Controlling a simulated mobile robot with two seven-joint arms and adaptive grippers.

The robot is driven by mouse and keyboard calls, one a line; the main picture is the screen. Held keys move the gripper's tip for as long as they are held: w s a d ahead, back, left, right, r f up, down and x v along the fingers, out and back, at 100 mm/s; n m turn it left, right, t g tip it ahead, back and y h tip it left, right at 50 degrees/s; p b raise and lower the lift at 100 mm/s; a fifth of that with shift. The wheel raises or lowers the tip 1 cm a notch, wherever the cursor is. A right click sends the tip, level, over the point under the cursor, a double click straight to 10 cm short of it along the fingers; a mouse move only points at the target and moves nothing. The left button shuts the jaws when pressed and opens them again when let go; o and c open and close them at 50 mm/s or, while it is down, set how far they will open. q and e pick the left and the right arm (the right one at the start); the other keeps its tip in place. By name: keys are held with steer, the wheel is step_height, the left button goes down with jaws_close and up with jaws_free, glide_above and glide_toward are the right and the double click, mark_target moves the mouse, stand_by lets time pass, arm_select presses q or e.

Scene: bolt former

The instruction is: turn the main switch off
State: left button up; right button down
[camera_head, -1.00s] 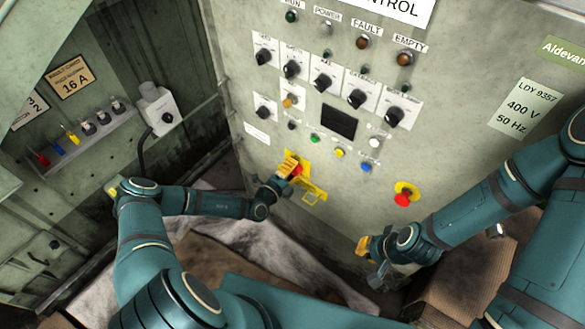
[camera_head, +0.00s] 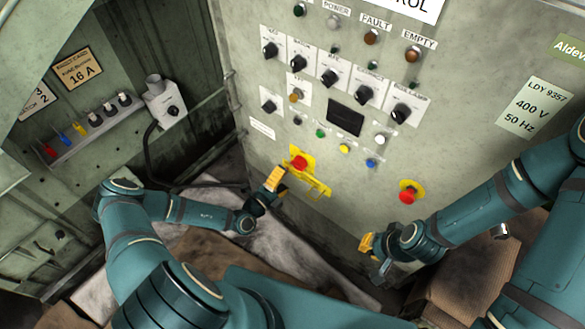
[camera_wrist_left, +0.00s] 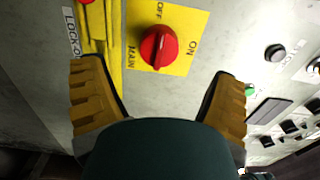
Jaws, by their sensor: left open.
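The main switch is a red knob (camera_head: 299,162) on a yellow plate (camera_head: 308,152) on the grey panel. In the left wrist view the knob (camera_wrist_left: 158,46) shows on its plate (camera_wrist_left: 185,22), with "OFF", "ON" and "MAIN" lettering. I cannot tell surely which mark the knob points at. My left gripper (camera_head: 274,179) is open, just below and left of the knob. In the left wrist view its two yellow fingers stand apart, with the knob ahead, between their lines and untouched. My right gripper (camera_head: 368,245) is lower right, away from the switch; its jaw opening is unclear.
A yellow lockout bracket (camera_head: 316,189) is right beside the switch. A red emergency button (camera_head: 408,193) on yellow sits further right. Black selector knobs (camera_head: 332,78), a dark display (camera_head: 344,118) and small coloured buttons are above. A cabinet wall with a shelf (camera_head: 97,139) stands left.

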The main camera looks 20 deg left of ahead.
arm_select(q)
steer(key=shift+v, duration=2.15)
steer(key=s+d+r+m+g+h, duration=0.2)
steer(key=s+d+m+g+h, duration=0.2)
steer(key=d+m+g, duration=0.4)
steer(key=s+d+r+m+g+h, duration=0.1)
steer(key=s+d+m+g+h, duration=0.2)
steer(key=s+d+m+h, duration=0.45)
steer(key=s+a+m+g+y, duration=0.1)
steer(key=s+m+g+y, duration=0.3)
steer(key=m, duration=0.6)
steer(key=s+a+m+g+y, duration=0.1)
steer(key=s+m+g+y, duration=0.2)
steer(key=m+g+y, duration=0.5)
steer(key=w+a+r+m+t+y, duration=0.2)
steer(key=w+r+m+t, duration=0.2)
steer(key=m, duration=1.1)
steer(key=w+t, duration=0.1)
steer(key=t, duration=0.2)
steer(key=shift+w+r+t, duration=0.2)
steer(key=shift+r+t, duration=0.05)
steer(key=shift+t, duration=0.05)
